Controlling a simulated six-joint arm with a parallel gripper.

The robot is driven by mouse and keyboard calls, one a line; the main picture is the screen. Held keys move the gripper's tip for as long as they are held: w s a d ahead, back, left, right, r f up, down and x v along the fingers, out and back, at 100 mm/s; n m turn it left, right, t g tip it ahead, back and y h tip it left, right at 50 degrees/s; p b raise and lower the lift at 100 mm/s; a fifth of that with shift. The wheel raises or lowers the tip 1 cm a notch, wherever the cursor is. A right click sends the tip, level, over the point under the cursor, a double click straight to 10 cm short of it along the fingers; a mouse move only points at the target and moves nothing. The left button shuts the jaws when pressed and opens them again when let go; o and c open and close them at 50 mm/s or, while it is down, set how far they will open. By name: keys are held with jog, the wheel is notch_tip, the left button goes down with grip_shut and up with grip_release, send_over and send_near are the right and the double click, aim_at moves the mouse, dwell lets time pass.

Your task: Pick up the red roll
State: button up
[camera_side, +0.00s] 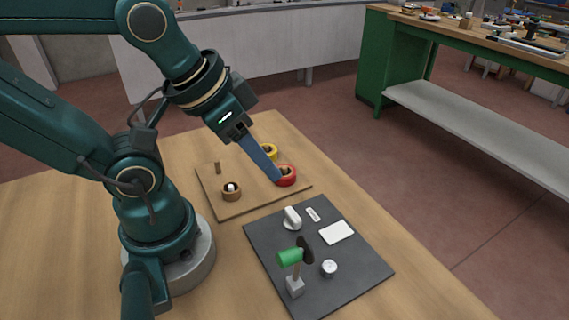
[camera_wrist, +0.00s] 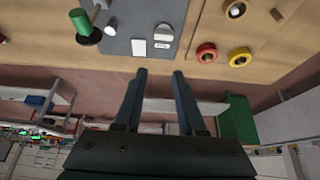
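The red roll (camera_side: 289,183) is a ring that lies on a thin wooden board (camera_side: 256,200), near its right corner. In the wrist view the red roll (camera_wrist: 206,60) is just right of and beyond my fingertips, not between them. My gripper (camera_side: 275,181) points down at a slant, and its fingers overlap the left edge of the roll in the side view. Whether they touch it cannot be told. In the wrist view my gripper (camera_wrist: 160,72) is open, with an empty gap between two straight fingers.
A yellow roll (camera_side: 272,149) lies right behind the red one. A brown roll (camera_side: 231,197) and a small wooden peg (camera_side: 218,168) are also on the board. A dark panel (camera_side: 352,272) in front carries a green-topped post (camera_side: 290,256), knobs and a white plate (camera_side: 336,232).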

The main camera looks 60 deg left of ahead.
jog(key=o, duration=0.7)
jog(key=shift+c, duration=0.2)
